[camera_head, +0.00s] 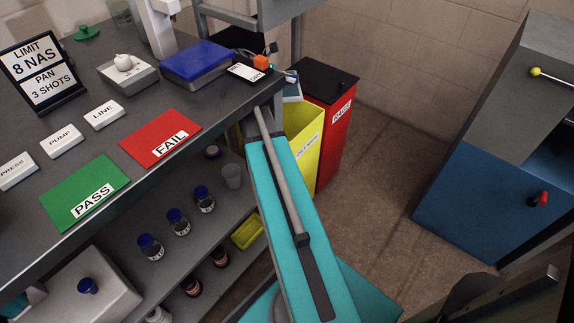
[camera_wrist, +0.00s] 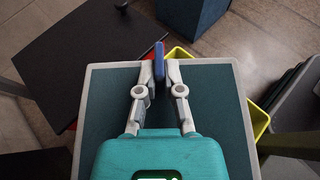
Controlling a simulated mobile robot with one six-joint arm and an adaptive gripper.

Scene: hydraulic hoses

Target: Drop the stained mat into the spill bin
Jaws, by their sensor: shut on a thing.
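In the wrist view my gripper (camera_wrist: 159,72) is shut on a small upright blue tab (camera_wrist: 159,60). A flat dark teal panel with a pale border, which I take to be the mat (camera_wrist: 215,105), lies just beneath the fingers. No stain is clear on it. The yellow bin (camera_wrist: 259,118) shows past its far and right edges, so the mat is above the bin; the height is hard to tell. In the head view the yellow bin (camera_head: 309,167) stands beside the bench, and only a corner of the mat (camera_head: 292,88) shows past my arm.
A red bin (camera_head: 339,125) with a black lid stands right beside the yellow one. The bench (camera_head: 105,155) with cards, bottles and a blue box (camera_head: 198,63) is on the left. A blue cabinet (camera_head: 475,190) stands at right, with open floor (camera_head: 385,170) between.

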